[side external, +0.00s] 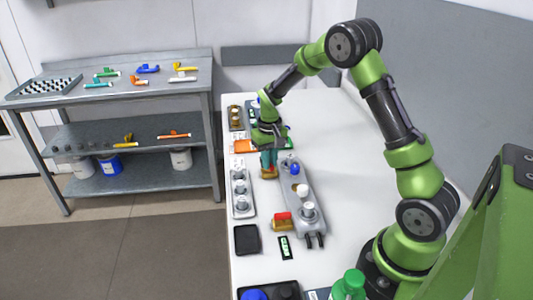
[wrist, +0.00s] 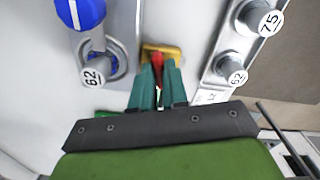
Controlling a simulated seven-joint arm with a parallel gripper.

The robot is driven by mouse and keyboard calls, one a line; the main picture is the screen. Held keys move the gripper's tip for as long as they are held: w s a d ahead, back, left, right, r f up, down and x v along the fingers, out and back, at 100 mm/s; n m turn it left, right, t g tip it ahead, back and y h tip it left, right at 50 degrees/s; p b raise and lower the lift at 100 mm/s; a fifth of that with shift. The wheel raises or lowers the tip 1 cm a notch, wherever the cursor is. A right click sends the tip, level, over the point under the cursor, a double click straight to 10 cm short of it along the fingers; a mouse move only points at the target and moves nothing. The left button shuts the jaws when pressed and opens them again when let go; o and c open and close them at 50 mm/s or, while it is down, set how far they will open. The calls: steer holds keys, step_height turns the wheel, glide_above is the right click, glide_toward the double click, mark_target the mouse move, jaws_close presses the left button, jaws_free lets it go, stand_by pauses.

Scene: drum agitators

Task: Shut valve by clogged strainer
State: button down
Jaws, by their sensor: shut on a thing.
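My gripper (side external: 268,158) points down at the far part of the white bench. In the wrist view its teal fingers (wrist: 157,82) are shut on the red handle (wrist: 157,61) of a brass-yellow valve (wrist: 173,51). The valve's body also shows just below the fingers in the side view (side external: 268,174); the fingers hide most of the handle. A second valve with a red handle (side external: 282,216) and yellow body stands nearer, beside a small black sign with green marks (side external: 285,247). I cannot tell which strainer is clogged.
A grey unit with blue and white knobs (side external: 296,180) stands close right of the held valve. A grey tray with several numbered cylinders (side external: 250,207) lies to its left. A black square tray (side external: 246,239) is nearer. The bench's right side is clear.

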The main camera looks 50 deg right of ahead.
steer(key=m, duration=0.3)
steer(key=shift+r+m, duration=0.1)
steer(key=shift+m, duration=0.2)
stand_by(0.5)
steer(key=c, duration=1.1)
jaws_free()
steer(key=shift+c, duration=0.2)
step_height(320, 180, up, 17)
